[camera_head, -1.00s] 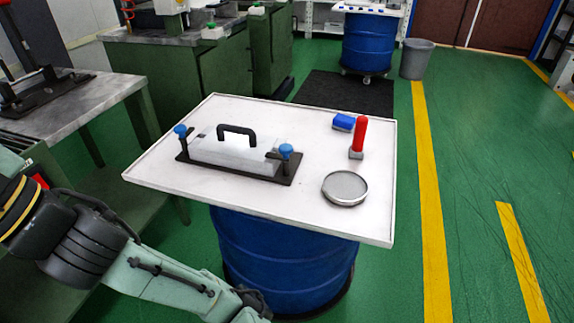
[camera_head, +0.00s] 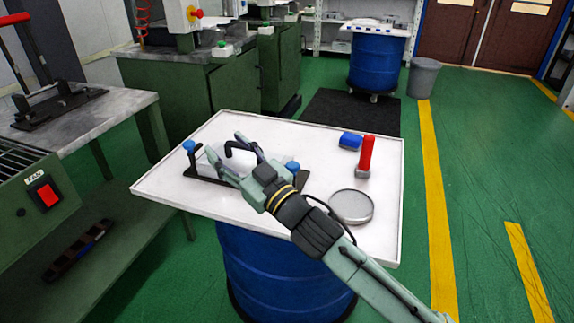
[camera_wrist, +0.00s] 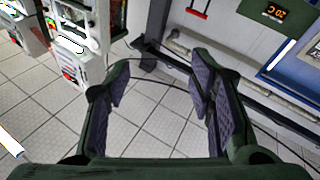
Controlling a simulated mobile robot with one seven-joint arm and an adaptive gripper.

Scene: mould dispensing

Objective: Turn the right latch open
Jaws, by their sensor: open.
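The mould is a pale block (camera_head: 207,163) with a black handle on a black base, on the white tabletop. The right latch has a blue knob (camera_head: 292,166) at the mould's right end, just beyond my wrist; its lower part is hidden by my arm. The left latch's blue knob (camera_head: 188,146) stands at the other end. My gripper (camera_head: 224,144) is over the mould, left of the right latch, with its fingers spread and nothing between them. The wrist view also shows my gripper (camera_wrist: 160,75) open and empty; neither mould nor latch shows there.
On the white tabletop (camera_head: 385,235) a round metal dish (camera_head: 351,206) lies right of my arm. A workbench (camera_head: 120,104) stands at the left.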

